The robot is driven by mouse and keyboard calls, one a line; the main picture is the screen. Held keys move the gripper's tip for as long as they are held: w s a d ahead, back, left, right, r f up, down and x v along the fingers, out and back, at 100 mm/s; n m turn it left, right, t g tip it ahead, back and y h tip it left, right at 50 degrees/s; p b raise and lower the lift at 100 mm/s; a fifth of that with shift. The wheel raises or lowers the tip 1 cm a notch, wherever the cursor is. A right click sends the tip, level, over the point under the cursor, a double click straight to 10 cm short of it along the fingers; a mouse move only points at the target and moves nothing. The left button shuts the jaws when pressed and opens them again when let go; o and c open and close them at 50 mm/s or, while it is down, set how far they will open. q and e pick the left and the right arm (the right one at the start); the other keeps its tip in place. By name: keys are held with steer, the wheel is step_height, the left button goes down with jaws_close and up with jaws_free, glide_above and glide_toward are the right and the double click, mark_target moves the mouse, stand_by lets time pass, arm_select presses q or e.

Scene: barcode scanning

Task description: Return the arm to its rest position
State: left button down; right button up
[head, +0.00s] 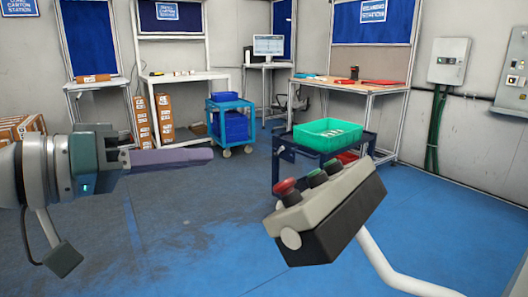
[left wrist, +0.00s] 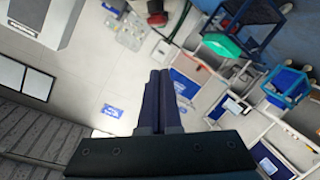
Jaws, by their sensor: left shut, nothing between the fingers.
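My left arm comes in from the left in the head view. Its gripper (head: 185,156) points to the right, level and in the air, with its purple fingers together and nothing held. In the left wrist view the two dark fingers (left wrist: 160,100) lie side by side, closed and empty. That view is turned, with the workstations at its right. My right gripper is not in view.
A grey control box (head: 325,205) with a red button stands close at the right on a white tube. Behind it, a dark cart (head: 287,168) carries a green bin (head: 325,136). A blue cart (head: 238,122) stands further back. The blue floor (head: 200,255) between is clear.

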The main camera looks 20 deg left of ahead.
arm_select(q)
steer(key=shift+d, duration=0.1)
steer(key=s+d+f+m+g+y+p, duration=0.25)
steer(key=s+d+m+g+p, duration=0.2)
steer(key=s+d+p, duration=0.55)
steer(key=s+a+r+n+g+y+p, duration=0.1)
steer(key=s+a+g+y+p, duration=0.45)
steer(key=s, duration=0.75)
step_height(320, 180, up, 36)
steer(key=a+p, duration=0.2)
steer(key=p, duration=3.2)
steer(key=shift+a+p, duration=0.2)
steer(key=shift+p, duration=0.15)
steer(key=shift+w+r, duration=0.1)
